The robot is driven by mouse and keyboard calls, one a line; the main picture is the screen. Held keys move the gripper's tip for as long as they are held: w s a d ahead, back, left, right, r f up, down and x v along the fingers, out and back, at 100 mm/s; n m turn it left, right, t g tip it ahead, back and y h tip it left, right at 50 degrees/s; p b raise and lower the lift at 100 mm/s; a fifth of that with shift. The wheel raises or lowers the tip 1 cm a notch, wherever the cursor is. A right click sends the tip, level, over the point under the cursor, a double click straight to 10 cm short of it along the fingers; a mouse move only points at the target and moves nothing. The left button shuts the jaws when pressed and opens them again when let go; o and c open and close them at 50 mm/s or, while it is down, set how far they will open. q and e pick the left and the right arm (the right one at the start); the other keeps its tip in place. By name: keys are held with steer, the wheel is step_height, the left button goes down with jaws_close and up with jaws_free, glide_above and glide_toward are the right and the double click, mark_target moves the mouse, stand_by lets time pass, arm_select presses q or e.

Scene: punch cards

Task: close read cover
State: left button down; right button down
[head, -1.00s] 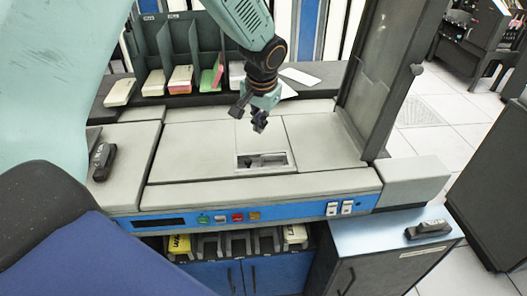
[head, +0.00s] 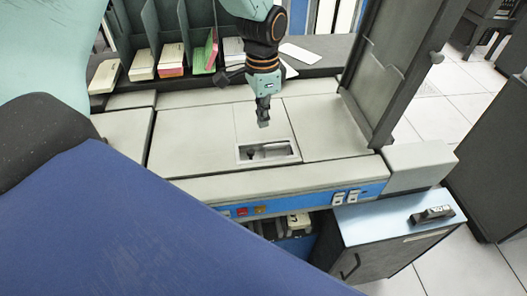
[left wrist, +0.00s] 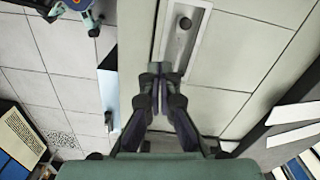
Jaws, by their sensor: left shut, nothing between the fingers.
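The read cover (head: 395,70) is a dark-framed, pale panel. It stands raised and tilted at the right end of the grey machine top (head: 205,140) in the head view. My right gripper is not in view.
A dark rack (head: 170,35) with card stacks (head: 142,68) stands behind the machine. Loose white cards (head: 299,52) lie right of it. A side cabinet (head: 385,222) with a black object (head: 432,214) on top stands at front right. The machine top around the opening is clear.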

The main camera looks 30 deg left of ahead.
arm_select(q)
steer(key=m+p, duration=0.1)
steer(key=m, duration=0.1)
glide_above(265, 165)
step_height(265, 165, down, 12)
steer(key=shift+w+f, duration=0.1)
steer(key=shift+a+f, duration=0.25)
steer(key=shift+f, duration=0.7)
steer(key=shift+d, duration=0.2)
